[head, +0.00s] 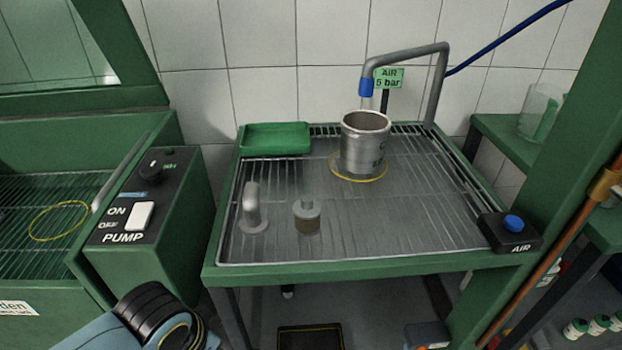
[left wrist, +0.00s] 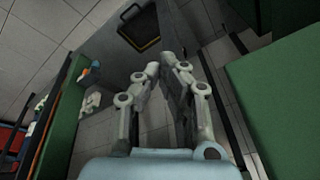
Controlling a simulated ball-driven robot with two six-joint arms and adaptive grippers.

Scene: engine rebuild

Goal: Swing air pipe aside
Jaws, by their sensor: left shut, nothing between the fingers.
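The air pipe (head: 410,53) is a grey bent tube rising from the back right of the draining table (head: 330,262). Its arm reaches left, and its blue-collared nozzle (head: 366,87) points down over a metal cylinder (head: 362,148). The cylinder stands upright inside a yellow ring mark (head: 345,176). My left gripper (left wrist: 168,72) is shut and empty in the left wrist view, over the floor. In the head view only part of my left arm shows at the lower left, well away from the pipe. My right gripper is not in view.
A green tray (head: 275,138), a bent metal fitting (head: 251,205) and a small round part (head: 306,216) are on the table. A pump switch box (head: 150,205) stands left. A blue-button air box (head: 510,232) and a green post stand right. A blue hose (head: 505,38) meets the pipe.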

